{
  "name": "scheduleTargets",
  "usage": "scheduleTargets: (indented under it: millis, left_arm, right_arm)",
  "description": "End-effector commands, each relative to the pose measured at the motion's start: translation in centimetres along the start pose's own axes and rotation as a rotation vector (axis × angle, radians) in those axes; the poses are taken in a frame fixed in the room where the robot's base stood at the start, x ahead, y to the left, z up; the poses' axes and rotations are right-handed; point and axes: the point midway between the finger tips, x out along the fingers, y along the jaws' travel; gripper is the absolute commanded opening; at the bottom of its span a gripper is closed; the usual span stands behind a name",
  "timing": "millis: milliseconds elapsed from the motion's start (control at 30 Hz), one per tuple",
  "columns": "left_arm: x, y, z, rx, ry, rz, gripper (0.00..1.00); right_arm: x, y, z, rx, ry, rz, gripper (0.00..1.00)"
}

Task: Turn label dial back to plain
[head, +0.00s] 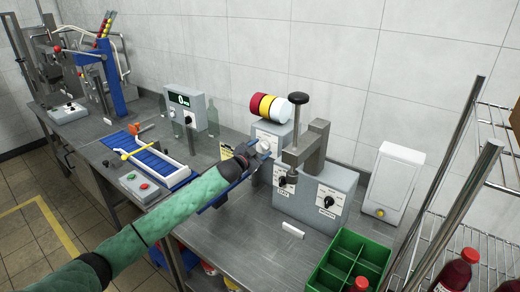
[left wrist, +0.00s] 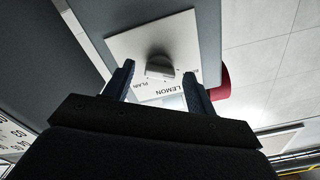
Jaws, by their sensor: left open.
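The label dial (left wrist: 160,66) is a grey knob on a white plate (left wrist: 125,48) marked PLAIN and LEMON, with a third word partly hidden. In the left wrist view it lies between the two fingertips of my left gripper (left wrist: 159,72), which is open. I cannot tell whether the fingers touch the knob or which word it points at. In the head view my left gripper (head: 262,152) is at the front of the grey label box (head: 264,128), which carries red, yellow and white rolls (head: 269,107). The gripper hides the dial there. My right gripper is not in view.
Right of the label box stands a grey machine (head: 338,187) with a black-topped press (head: 298,97) and two black dials. A green crate (head: 347,243) is at the front right, near red bottles (head: 455,273). A blue conveyor (head: 148,160) and control box (head: 139,186) lie left.

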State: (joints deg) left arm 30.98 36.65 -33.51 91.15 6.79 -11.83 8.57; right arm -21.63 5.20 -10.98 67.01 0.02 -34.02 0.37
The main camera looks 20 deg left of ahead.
Motion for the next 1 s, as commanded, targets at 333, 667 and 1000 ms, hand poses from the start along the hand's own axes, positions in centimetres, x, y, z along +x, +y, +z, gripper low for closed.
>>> scheduleTargets:
  millis: [333, 667, 1000]
  left_arm:
    - [-0.01, 0.01, 0.04, 0.000, -0.001, 0.000, 0.29]
    - [-0.02, 0.04, 0.07, 0.014, -0.001, 0.000, 0.12]
    - [-0.04, 0.06, 0.23, 0.186, -0.002, 0.000, 0.12]
  right_arm:
    - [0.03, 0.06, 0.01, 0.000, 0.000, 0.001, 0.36]
    - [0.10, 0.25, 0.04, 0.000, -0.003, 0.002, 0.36]
    - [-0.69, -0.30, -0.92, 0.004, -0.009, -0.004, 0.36]
